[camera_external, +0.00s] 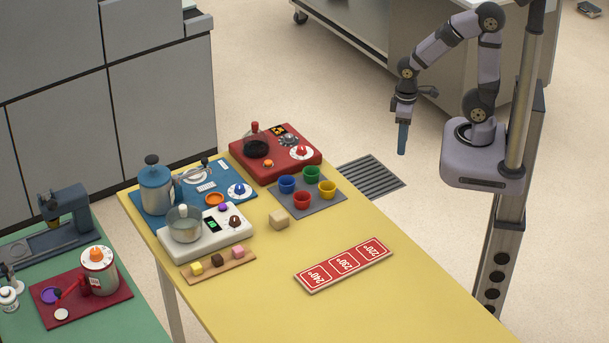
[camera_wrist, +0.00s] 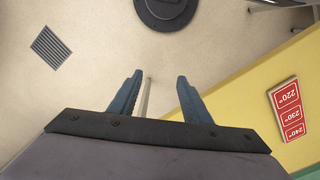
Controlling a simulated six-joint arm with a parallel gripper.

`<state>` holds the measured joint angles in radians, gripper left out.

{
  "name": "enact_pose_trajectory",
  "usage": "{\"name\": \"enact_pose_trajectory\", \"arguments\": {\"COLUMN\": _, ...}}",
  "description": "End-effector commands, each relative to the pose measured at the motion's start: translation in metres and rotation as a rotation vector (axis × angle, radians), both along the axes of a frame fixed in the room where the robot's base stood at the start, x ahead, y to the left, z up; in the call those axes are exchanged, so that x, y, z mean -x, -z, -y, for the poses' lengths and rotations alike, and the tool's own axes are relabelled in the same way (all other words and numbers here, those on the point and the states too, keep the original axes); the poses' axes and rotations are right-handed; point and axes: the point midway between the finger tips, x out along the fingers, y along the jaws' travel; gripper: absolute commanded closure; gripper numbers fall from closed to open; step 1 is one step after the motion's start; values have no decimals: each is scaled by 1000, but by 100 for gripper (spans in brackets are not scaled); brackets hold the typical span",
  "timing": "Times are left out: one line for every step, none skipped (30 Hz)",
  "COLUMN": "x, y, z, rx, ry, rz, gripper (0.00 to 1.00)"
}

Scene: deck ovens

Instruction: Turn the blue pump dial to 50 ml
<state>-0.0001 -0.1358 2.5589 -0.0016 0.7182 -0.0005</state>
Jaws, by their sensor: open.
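The blue pump dial (camera_external: 239,190) is a blue knob on a round white scale. It sits at the right side of a blue board (camera_external: 148,205) on the yellow table, near a blue pump canister (camera_external: 156,188). The scale marks are too small to read. My gripper (camera_external: 402,150) hangs pointing down beyond the table's right edge, far to the right of the dial and above it. In the wrist view, its two blue fingers (camera_wrist: 155,95) are spread apart with nothing between them. The dial is not in the wrist view.
A red unit (camera_external: 240,160) with its own red dial stands behind the blue board. Coloured cups on a grey mat (camera_external: 335,205) lie to its right, and a white scale (camera_external: 170,247) with a glass jar lies in front. A red temperature sign (camera_external: 343,264) lies on the otherwise clear right part.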

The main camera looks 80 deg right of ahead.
Motion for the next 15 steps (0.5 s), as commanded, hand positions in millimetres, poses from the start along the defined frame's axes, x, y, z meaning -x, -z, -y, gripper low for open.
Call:
{"name": "enact_pose_trajectory", "arguments": {"x": -2, "y": 0, "z": 0, "rx": 0, "ry": -2, "rz": 1, "gripper": 56}}
{"name": "enact_pose_trajectory", "arguments": {"x": -5, "y": -1, "z": -1, "rx": 0, "ry": -3, "rz": 3, "gripper": 56}}
{"name": "enact_pose_trajectory", "arguments": {"x": -9, "y": -1, "z": -1, "rx": -1, "ry": -6, "rz": 5, "gripper": 56}}
{"name": "enact_pose_trajectory", "arguments": {"x": -13, "y": -2, "z": -2, "rx": -1, "ry": -9, "rz": 8, "gripper": 56}}
{"name": "enact_pose_trajectory", "arguments": {"x": -19, "y": -3, "z": -3, "rx": -1, "ry": -13, "rz": 12, "gripper": 56}}
{"name": "enact_pose_trajectory", "arguments": {"x": -28, "y": -4, "z": -4, "rx": -2, "ry": -19, "rz": 18, "gripper": 56}}
{"name": "enact_pose_trajectory", "arguments": {"x": -36, "y": -6, "z": -5, "rx": -3, "ry": -25, "rz": 23, "gripper": 56}}
{"name": "enact_pose_trajectory", "arguments": {"x": -45, "y": -7, "z": -7, "rx": -4, "ry": -31, "rz": 29, "gripper": 56}}
{"name": "enact_pose_trajectory", "arguments": {"x": -59, "y": -9, "z": -9, "rx": -5, "ry": -39, "rz": 39, "gripper": 56}}
{"name": "enact_pose_trajectory", "arguments": {"x": -71, "y": -10, "z": -11, "rx": -6, "ry": -47, "rz": 48, "gripper": 56}}
{"name": "enact_pose_trajectory", "arguments": {"x": -84, "y": -12, "z": -14, "rx": -7, "ry": -55, "rz": 57, "gripper": 56}}
{"name": "enact_pose_trajectory", "arguments": {"x": -101, "y": -14, "z": -18, "rx": -9, "ry": -68, "rz": 69, "gripper": 56}}
{"name": "enact_pose_trajectory", "arguments": {"x": -115, "y": -15, "z": -21, "rx": -11, "ry": -77, "rz": 78, "gripper": 56}}
{"name": "enact_pose_trajectory", "arguments": {"x": -129, "y": -16, "z": -24, "rx": -12, "ry": -87, "rz": 87, "gripper": 56}}
{"name": "enact_pose_trajectory", "arguments": {"x": -147, "y": -17, "z": -29, "rx": -14, "ry": -101, "rz": 100, "gripper": 56}}
